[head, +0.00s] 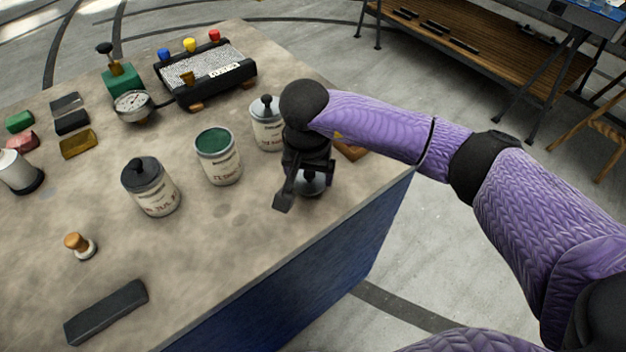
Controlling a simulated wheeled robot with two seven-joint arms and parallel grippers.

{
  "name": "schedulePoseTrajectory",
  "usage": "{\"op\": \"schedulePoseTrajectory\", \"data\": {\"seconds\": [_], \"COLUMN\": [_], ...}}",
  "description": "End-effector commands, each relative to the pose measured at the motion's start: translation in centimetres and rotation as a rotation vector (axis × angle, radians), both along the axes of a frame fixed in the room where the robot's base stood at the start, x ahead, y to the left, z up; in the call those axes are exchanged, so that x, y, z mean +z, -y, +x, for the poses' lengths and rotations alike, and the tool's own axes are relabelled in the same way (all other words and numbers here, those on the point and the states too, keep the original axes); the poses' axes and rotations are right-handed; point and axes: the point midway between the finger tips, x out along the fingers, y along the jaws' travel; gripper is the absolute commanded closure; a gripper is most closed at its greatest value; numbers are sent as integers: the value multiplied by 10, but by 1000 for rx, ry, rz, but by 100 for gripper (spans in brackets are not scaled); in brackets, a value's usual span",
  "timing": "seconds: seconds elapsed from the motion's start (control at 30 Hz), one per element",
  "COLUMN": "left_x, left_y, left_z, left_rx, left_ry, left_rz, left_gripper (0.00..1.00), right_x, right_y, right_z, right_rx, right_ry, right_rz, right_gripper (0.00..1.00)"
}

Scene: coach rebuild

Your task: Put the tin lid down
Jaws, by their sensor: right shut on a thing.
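My right gripper (298,190) is over the right part of the bench, pointing down. It is shut on the tin lid (314,184), a small round grey-black disc mostly hidden by the fingers. I cannot tell whether the lid touches the bench top. An open tin (219,170) with green contents stands upright to the left of the gripper. A lidded tin (267,131) stands just behind and left of the gripper, and another lidded tin (151,190) stands further left. My left gripper is not in view.
The bench (225,255) has clear room in front of the tins. A dark bar (106,312) and a small wooden-topped knob (79,244) lie front left. A black panel with coloured knobs (207,76), a gauge (132,105) and coloured blocks (79,144) are further back. A brownish item (352,151) lies partly behind my arm.

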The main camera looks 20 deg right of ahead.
Motion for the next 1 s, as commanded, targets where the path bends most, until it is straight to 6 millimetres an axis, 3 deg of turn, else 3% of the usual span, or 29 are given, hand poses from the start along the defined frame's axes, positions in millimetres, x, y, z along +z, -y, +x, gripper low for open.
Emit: {"op": "schedulePoseTrajectory", "data": {"seconds": [0.1, 0.43, 0.47, 0.5, 0.77, 0.87, 1.0], "left_x": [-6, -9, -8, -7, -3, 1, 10], "left_y": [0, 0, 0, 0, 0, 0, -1], "left_z": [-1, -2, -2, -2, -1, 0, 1], "left_rx": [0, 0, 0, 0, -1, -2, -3], "left_ry": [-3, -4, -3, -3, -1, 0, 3], "left_rz": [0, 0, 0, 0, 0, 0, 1], "left_gripper": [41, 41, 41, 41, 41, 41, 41], "right_x": [-23, -27, -26, -25, -21, -4, 38], "right_y": [0, 0, 0, 0, 0, -1, -3], "right_z": [0, 0, 0, 0, 0, -1, -5], "right_rx": [-2, -2, -2, -2, -3, -1, -1], "right_ry": [-3, 0, 0, 0, 0, 4, 7], "right_rz": [1, -1, 0, 0, 0, -1, 0], "right_gripper": [71, 71, 9, 0, 0, 0, 0]}}
